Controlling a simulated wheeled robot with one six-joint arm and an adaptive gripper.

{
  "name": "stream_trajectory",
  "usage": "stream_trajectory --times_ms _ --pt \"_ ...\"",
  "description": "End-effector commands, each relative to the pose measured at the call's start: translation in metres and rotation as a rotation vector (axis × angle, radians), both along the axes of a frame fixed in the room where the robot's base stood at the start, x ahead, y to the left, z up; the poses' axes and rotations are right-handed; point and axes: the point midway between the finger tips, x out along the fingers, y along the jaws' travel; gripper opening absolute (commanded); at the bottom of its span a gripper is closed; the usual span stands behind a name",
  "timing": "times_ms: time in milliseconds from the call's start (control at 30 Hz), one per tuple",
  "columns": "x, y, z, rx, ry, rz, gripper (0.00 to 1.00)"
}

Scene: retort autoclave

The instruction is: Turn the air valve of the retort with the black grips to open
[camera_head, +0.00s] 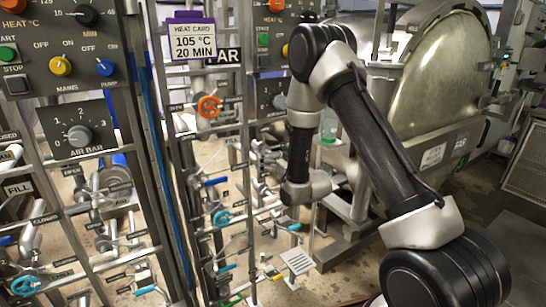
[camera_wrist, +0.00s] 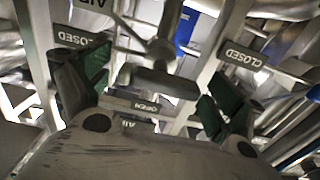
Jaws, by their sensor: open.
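In the wrist view my gripper (camera_wrist: 158,82) is open, its two green-padded fingers spread left and right. A grey lever with a dark bar-shaped grip (camera_wrist: 165,80) shows between them; contact cannot be made out. A CLOSED plate (camera_wrist: 80,36) is at upper left and another CLOSED plate (camera_wrist: 243,60) at right. An upside-down OPEN plate (camera_wrist: 140,106) is below the grip, with an AIR plate (camera_wrist: 133,123) partly hidden under it. In the head view my arm reaches down before the right-hand pipe rack, and my fingers cannot be made out there.
Panels with knobs stand at left, and a HEAT CARD (camera_head: 193,42) hangs between the racks. An orange handwheel (camera_head: 209,107) and a blue handwheel (camera_head: 221,218) sit on the middle rack. A domed steel vessel (camera_head: 445,65) stands behind my arm. Pipes crowd the space around my gripper.

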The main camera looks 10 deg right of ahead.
Motion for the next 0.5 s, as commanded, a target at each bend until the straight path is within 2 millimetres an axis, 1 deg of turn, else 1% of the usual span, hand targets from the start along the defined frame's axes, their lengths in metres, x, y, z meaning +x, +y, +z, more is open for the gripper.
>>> stream_trajectory --times_ms 167,267,400,433,500 --pt "0.0001 0.0001 0.0000 0.000 0.000 0.000 0.93" --pt "0.0000 0.0000 0.0001 0.000 0.000 0.000 0.76" --pt "-0.0001 0.0000 0.0001 0.000 0.000 0.000 0.51" --pt "-0.0001 0.0000 0.0002 0.000 0.000 0.000 0.47" --pt "-0.0001 0.0000 0.0002 0.000 0.000 0.000 0.47"
